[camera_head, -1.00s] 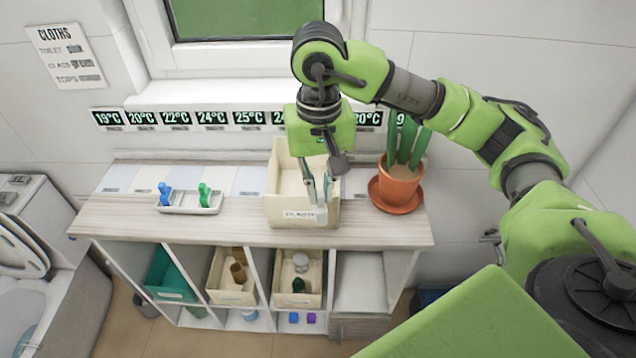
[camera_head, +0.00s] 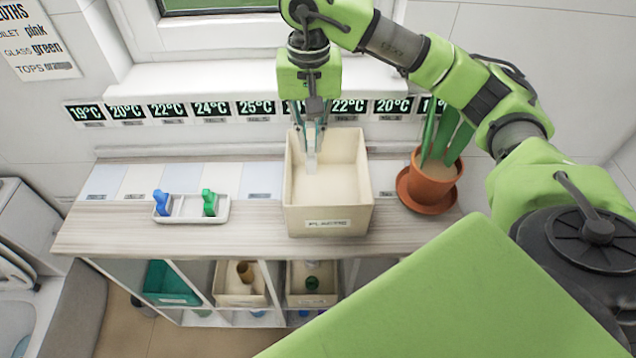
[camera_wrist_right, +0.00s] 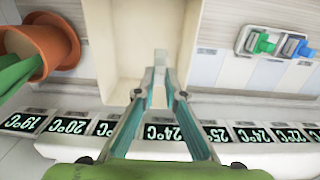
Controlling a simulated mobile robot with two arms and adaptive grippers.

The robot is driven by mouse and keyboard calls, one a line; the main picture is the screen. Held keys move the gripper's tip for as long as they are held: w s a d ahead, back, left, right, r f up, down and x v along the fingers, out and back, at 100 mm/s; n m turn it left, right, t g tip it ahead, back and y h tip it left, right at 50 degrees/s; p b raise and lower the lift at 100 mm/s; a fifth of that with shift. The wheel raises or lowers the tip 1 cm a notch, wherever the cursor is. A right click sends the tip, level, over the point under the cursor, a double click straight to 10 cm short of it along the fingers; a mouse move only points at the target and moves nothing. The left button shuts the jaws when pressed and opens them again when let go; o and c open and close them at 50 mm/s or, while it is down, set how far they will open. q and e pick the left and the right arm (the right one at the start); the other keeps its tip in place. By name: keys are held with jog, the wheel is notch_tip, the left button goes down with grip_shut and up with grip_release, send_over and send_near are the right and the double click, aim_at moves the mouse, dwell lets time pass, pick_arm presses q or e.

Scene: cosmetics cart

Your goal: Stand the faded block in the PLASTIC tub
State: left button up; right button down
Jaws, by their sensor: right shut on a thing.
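The tub labelled PLASTIC (camera_head: 328,224) is a cream, open-topped box on the counter; its inside looks empty apart from the block. My right gripper (camera_head: 311,146) points down at the back left of the tub opening. It is shut on a pale, whitish upright block (camera_head: 311,163). In the right wrist view the block (camera_wrist_right: 160,58) sticks out past the fingertips (camera_wrist_right: 158,88) over the tub's interior (camera_wrist_right: 128,40). I cannot tell whether the block touches the tub floor. My left gripper is not in view.
A potted plant (camera_head: 432,185) stands close to the tub's right. A white tray (camera_head: 186,214) with a blue and a green item is at left. Temperature labels (camera_head: 210,109) line the wall behind. Shelves below hold bins (camera_head: 240,300).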

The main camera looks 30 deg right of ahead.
aim_at(312, 154)
notch_tip(312, 154, down, 6)
jog(key=shift+s+r+p, duration=0.15)
jog(key=shift+r+p, duration=0.05)
jog(key=shift+p, duration=0.65)
jog(key=shift+f, duration=0.65)
notch_tip(312, 154, down, 3)
jog(key=shift+f+p, duration=0.1)
jog(key=shift+p, duration=0.6)
jog(key=shift+f, duration=0.25)
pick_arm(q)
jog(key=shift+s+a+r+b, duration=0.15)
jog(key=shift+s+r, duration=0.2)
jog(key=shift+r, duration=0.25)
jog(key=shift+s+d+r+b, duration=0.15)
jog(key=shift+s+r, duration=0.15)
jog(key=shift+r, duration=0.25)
pick_arm(e)
jog(key=c, duration=2.1)
grip_release()
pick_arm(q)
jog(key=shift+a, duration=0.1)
